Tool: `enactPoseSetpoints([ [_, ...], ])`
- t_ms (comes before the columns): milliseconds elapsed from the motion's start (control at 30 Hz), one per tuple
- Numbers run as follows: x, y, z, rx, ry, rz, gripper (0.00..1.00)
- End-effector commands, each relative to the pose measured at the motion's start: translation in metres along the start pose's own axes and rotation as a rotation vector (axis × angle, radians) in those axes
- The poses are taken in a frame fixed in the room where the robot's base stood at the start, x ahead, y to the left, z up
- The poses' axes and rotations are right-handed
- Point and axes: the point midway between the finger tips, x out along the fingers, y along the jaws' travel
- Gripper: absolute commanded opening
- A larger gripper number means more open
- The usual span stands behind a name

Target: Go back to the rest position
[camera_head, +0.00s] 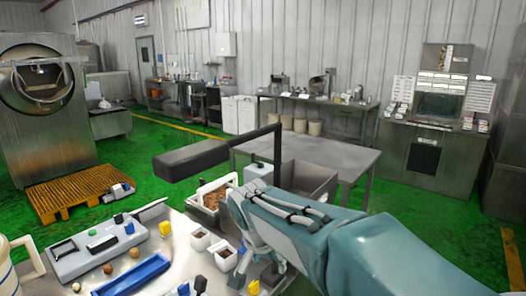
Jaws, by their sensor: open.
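My teal arm (390,255) reaches in from the lower right, with pale cables along its top. Its far end (245,215) is over the right part of the work table (165,262). I cannot make out my gripper's fingers; the lower part of the arm's end is crowded by dark shapes, and I cannot tell what they are. No object can be seen held by the arm.
The work table holds a blue tray (133,277), a grey tray (90,255), small white cups (200,239) and a crate (222,184). A black bar (190,158) hangs above. A steel table (330,152) stands behind. Green floor (415,215) is open at right.

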Motion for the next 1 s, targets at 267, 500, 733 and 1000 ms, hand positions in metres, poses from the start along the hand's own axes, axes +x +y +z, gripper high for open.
enactPoseSetpoints([
  [267, -0.032, 0.097, 0.019, -0.14, 0.009, -0.081, 0.71],
  [500, -0.043, 0.165, 0.057, -0.273, 0.053, -0.142, 0.71],
  [733, -0.04, 0.209, 0.098, -0.391, 0.118, -0.179, 0.71],
  [1000, -0.035, 0.222, 0.114, -0.442, 0.145, -0.188, 0.71],
])
